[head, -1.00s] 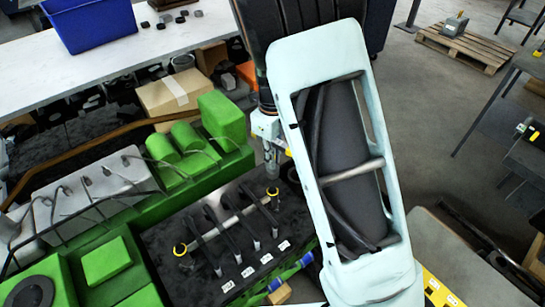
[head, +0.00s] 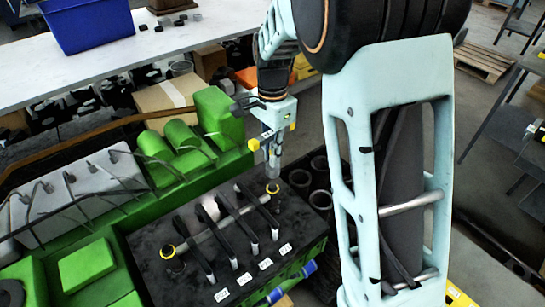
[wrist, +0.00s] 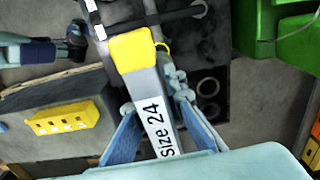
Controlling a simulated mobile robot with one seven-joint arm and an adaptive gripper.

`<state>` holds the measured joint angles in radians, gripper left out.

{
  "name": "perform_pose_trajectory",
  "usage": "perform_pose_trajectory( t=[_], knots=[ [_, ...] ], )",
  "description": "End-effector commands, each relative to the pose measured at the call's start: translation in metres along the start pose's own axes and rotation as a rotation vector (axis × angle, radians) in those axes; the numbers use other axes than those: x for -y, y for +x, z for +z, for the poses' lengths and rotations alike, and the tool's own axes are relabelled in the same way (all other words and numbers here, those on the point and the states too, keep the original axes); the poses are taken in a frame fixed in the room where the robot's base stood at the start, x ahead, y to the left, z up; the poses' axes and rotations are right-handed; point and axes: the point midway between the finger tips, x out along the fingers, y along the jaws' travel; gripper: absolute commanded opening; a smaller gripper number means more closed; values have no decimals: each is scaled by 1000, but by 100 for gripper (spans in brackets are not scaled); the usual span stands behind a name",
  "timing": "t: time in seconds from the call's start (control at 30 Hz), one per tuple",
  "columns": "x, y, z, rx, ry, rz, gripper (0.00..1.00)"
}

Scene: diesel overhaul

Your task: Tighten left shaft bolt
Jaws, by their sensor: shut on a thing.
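My gripper (head: 272,140) is shut on a grey wrench marked "size 24" with a yellow head; the wrench (wrist: 158,115) shows between the blue fingers in the wrist view. In the head view, my gripper hangs just above the right end of a metal shaft (head: 222,226) on the black engine cover.
The green engine block (head: 108,262) and a silver cover with leads (head: 85,195) lie left of the shaft. Round openings (head: 318,180) lie at its right. A workbench (head: 70,70) with a blue crate (head: 88,24) stands behind. A pallet (head: 484,61) is on the floor.

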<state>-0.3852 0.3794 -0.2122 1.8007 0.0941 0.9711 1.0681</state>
Motion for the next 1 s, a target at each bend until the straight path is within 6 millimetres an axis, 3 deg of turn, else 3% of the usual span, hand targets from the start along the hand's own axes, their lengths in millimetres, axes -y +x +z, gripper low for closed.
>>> perform_pose_trajectory(
  t=[0.8, 1.0],
  knots=[
    [0, 15, 0, 0, -989, 0, 0],
    [0, 42, 0, -1, -1006, 0, 0]
  ],
)
